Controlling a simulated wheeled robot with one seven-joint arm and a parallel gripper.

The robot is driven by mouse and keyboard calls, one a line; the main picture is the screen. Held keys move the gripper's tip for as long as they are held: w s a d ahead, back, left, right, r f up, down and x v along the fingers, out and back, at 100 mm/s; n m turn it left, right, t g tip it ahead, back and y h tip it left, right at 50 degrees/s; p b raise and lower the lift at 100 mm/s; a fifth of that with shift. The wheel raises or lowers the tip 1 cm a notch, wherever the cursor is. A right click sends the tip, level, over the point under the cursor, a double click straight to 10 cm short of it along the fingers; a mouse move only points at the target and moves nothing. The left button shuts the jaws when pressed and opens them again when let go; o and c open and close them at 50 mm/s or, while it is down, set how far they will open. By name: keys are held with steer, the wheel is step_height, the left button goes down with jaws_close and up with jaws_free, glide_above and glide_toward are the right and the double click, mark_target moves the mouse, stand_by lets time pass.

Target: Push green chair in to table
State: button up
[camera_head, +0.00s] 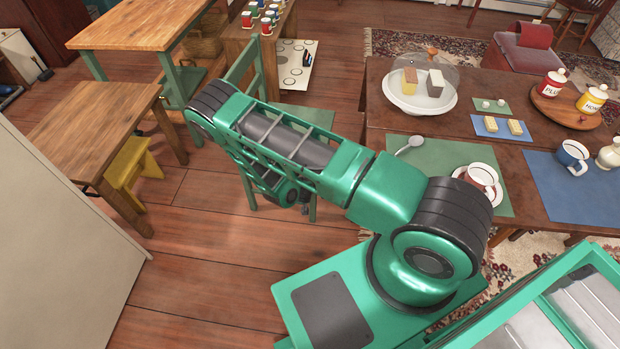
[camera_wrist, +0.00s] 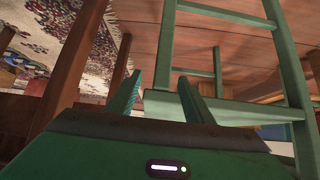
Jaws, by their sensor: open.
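The green chair (camera_head: 312,117) stands to the left of the dark wooden table (camera_head: 376,105) in the head view, with a strip of floor visible between its seat and the table edge. My arm crosses in front of it and hides much of it. In the wrist view the green chair's frame (camera_wrist: 290,70) fills the right side, with rails and an upright close to my gripper (camera_wrist: 160,98). My gripper is open, with nothing seen held between its fingers. Whether it touches the chair cannot be told. The fingers are hidden in the head view.
At left are a small wooden table (camera_head: 95,125) and a yellow stool (camera_head: 130,165).

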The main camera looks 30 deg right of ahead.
steer(key=shift+w+f, duration=0.25)
steer(key=shift+w, duration=0.3)
steer(key=shift+w+d, duration=0.1)
steer(key=x, duration=1)
steer(key=shift+f, duration=0.25)
steer(key=shift+w+d, duration=0.15)
jaws_close()
